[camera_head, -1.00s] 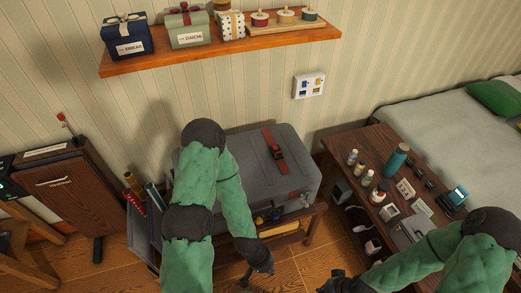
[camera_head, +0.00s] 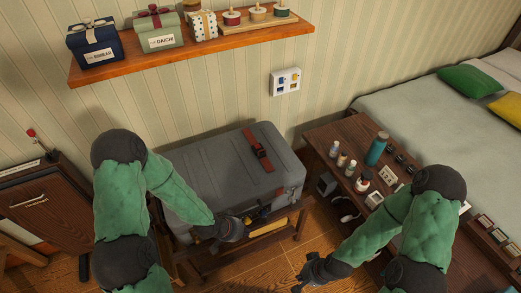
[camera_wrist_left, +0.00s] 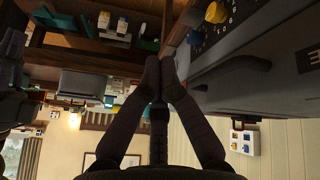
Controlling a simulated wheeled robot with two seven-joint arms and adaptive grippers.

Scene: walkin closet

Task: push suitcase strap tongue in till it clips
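The grey suitcase (camera_head: 215,175) lies on a low wooden stand against the wall. A red strap (camera_head: 260,150) with a dark buckle crosses its top, and a reddish strap piece (camera_head: 291,190) shows at its front. I cannot make out the tongue. My left gripper (camera_head: 232,231) is just in front of the suitcase's front face. In the left wrist view its fingertips (camera_wrist_left: 162,62) meet with nothing visible between them, and a grey suitcase side with a handle (camera_wrist_left: 238,65) is on the right. My right gripper (camera_head: 308,277) is low over the floor, its finger opening unclear.
A wooden table (camera_head: 325,140) with bottles and small items stands right of the suitcase, beside a bed (camera_head: 420,110). A shelf (camera_head: 190,45) with gift boxes hangs above. Yellow items (camera_head: 252,214) sit below the suitcase's front.

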